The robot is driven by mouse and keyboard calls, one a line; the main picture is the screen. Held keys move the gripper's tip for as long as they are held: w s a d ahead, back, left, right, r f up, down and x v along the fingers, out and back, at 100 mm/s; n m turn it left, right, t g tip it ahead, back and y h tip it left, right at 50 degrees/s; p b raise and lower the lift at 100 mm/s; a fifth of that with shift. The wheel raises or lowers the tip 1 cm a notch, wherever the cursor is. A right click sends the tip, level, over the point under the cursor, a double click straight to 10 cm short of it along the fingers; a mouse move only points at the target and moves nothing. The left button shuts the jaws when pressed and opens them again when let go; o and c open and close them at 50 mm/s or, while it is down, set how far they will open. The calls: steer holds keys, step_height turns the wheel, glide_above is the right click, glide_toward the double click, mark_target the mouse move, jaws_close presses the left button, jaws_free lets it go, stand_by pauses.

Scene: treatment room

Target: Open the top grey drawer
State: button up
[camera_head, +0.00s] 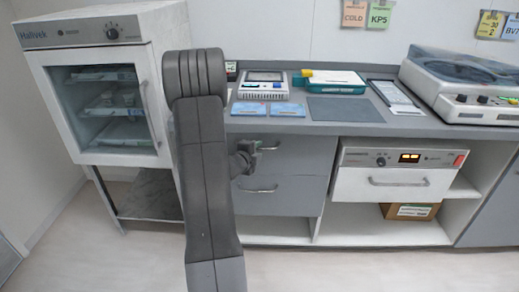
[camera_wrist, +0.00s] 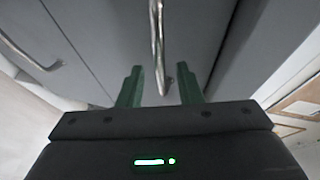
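The top grey drawer (camera_head: 300,156) is under the counter and looks closed, its front flush with the lower one. Its metal handle (camera_head: 270,148) is partly hidden by my gripper (camera_head: 250,155), which is at the left part of the drawer front. In the wrist view my gripper (camera_wrist: 160,84) is open, with two green fingers spread apart. The handle (camera_wrist: 157,40) runs upright in that picture, and its near end shows between the fingertips. I cannot tell whether the fingers touch it.
The lower grey drawer (camera_head: 292,196) has its own handle (camera_head: 258,190), also in the wrist view (camera_wrist: 30,52). A white glass-door cabinet (camera_head: 155,60) stands left. A white unit with a handle (camera_head: 390,186) sits right. The floor in front (camera_head: 350,270) is clear.

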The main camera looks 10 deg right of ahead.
steer(key=shift+x, duration=1.1)
jaws_close()
steer(key=shift+s, duration=0.1)
